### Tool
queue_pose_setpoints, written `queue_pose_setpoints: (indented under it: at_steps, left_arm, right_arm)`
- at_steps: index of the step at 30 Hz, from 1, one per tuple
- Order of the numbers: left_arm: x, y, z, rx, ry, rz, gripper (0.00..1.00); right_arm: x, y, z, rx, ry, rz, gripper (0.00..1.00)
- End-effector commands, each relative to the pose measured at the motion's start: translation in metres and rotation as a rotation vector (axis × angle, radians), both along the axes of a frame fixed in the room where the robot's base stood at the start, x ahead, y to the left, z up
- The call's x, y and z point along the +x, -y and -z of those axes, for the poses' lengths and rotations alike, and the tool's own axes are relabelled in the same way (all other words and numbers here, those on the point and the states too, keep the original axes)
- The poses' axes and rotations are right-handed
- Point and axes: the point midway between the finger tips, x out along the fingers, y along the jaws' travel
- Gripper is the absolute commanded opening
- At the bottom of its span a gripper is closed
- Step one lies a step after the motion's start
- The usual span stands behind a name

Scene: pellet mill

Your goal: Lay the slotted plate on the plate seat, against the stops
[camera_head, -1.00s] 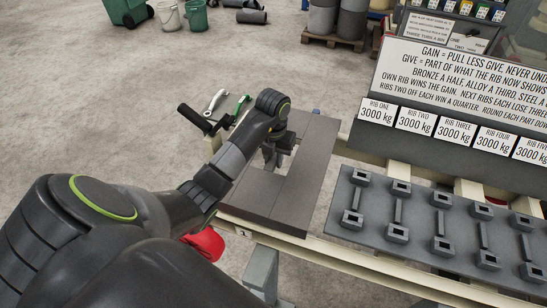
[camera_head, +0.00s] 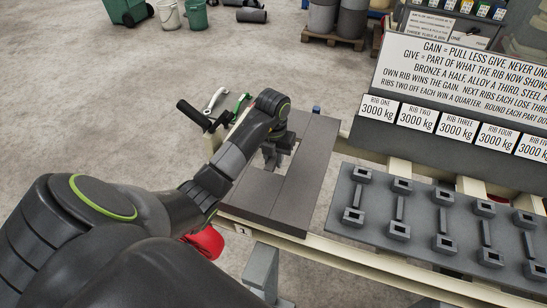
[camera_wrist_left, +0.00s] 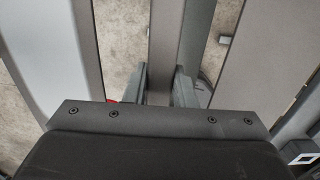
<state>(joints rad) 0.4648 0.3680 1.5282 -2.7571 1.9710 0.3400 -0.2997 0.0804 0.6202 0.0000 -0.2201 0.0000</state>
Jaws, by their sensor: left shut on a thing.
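The dark grey slotted plate (camera_head: 305,185) lies along the left end of the pale bench frame in the head view, its long sides running away from me. My left gripper (camera_head: 274,158) points down at its middle opening, and the wrist partly hides that opening. In the left wrist view the two fingers (camera_wrist_left: 160,92) are shut on a narrow grey bar (camera_wrist_left: 165,45), with floor visible through gaps on either side. The seat and stops under and around the plate are mostly hidden, and I cannot tell whether the plate touches them. My right gripper is not in view.
A grey panel (camera_head: 371,225) with several rib pieces lies to the right, with the sloped sign (camera_head: 460,75) behind it. Black, grey and green handles (camera_head: 243,100) stand beyond my left wrist. A red object (camera_head: 205,243) is below the near left bench end.

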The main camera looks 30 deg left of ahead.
Motion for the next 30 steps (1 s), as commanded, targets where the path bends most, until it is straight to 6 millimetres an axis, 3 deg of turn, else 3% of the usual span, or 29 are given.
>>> queue_pose_setpoints:
  at_steps: [17,18,21,23,29,30]
  left_arm:
    - [0.003,0.000,-0.002,0.002,0.011,0.002,0.00]
    - [0.003,0.000,-0.002,0.002,0.011,0.002,0.27]
    - [0.002,0.000,-0.001,0.001,0.009,0.002,0.41]
    - [0.002,0.000,0.000,0.001,0.007,0.001,0.48]
    - [0.001,0.000,0.001,0.000,0.004,0.001,0.49]
    - [-0.002,0.000,0.006,-0.002,-0.009,-0.002,0.54]
  right_arm:
    - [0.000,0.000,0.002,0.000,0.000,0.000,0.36]
    - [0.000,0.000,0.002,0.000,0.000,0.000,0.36]
    - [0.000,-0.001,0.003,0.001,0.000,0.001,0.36]
    - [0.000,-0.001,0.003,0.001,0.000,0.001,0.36]
    - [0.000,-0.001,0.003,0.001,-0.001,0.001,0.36]
    - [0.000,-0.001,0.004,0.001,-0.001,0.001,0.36]
